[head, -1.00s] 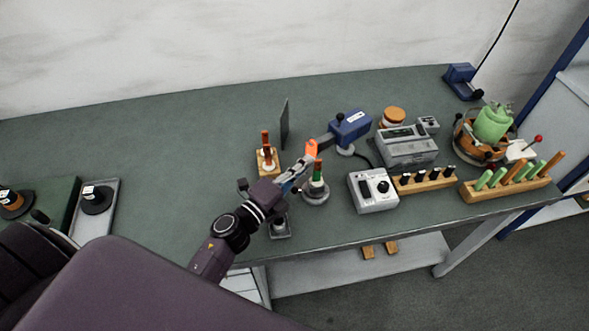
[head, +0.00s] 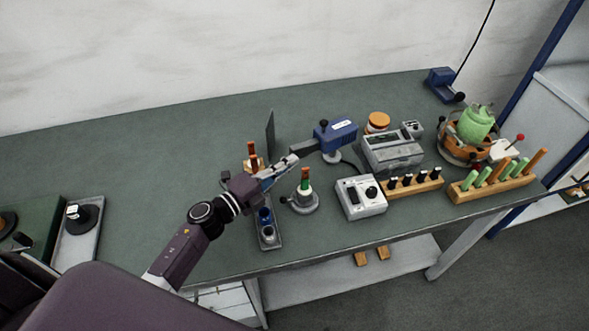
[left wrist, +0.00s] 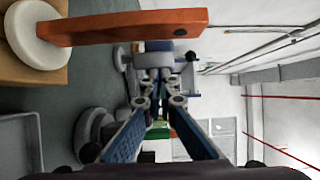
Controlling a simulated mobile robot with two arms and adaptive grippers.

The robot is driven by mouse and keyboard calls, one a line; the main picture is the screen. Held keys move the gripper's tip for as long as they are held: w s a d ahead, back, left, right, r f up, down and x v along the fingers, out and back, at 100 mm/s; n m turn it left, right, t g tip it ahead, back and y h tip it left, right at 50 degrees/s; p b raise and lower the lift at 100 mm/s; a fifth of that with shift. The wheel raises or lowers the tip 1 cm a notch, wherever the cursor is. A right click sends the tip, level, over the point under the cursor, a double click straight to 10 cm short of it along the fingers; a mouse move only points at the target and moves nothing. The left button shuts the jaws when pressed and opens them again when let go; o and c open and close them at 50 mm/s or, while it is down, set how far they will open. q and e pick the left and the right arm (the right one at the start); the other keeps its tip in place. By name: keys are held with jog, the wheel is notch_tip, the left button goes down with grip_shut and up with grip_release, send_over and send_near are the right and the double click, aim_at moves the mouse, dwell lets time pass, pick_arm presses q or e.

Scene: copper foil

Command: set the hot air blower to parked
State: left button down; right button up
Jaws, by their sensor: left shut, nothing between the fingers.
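The hot air blower (head: 336,134) is a blue body with a white label and a black knob on a light stand. Its dark grey nozzle (head: 304,147) points left, and no orange glow shows at its end. My left gripper (head: 292,160) is shut and empty, with its tips close to the nozzle end; I cannot tell whether they touch. The gripper also shows in the left wrist view (left wrist: 160,78), its fingers converging ahead and partly covering what lies beyond. My right gripper is not in view.
A green-and-orange post (head: 305,180) on a round base stands below the nozzle. A dark upright panel (head: 270,135) and a wooden stand with orange rods (head: 253,150) are to the left. A white control box (head: 361,197) and a grey instrument (head: 393,154) stand to the right.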

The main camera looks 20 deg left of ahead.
aim_at(290, 153)
pick_arm(q)
jog(key=shift+w+a+f+m+g+h+b, duration=0.15)
jog(key=shift+w+a+m+h+b, duration=0.1)
jog(key=shift+w+a+b, duration=0.3)
jog(key=shift+w+a+m+g+h+b, duration=0.2)
jog(key=shift+w+a+h, duration=0.1)
jog(key=shift+a, duration=0.4)
jog(key=shift+w+a, duration=0.15)
jog(key=shift+a, duration=0.1)
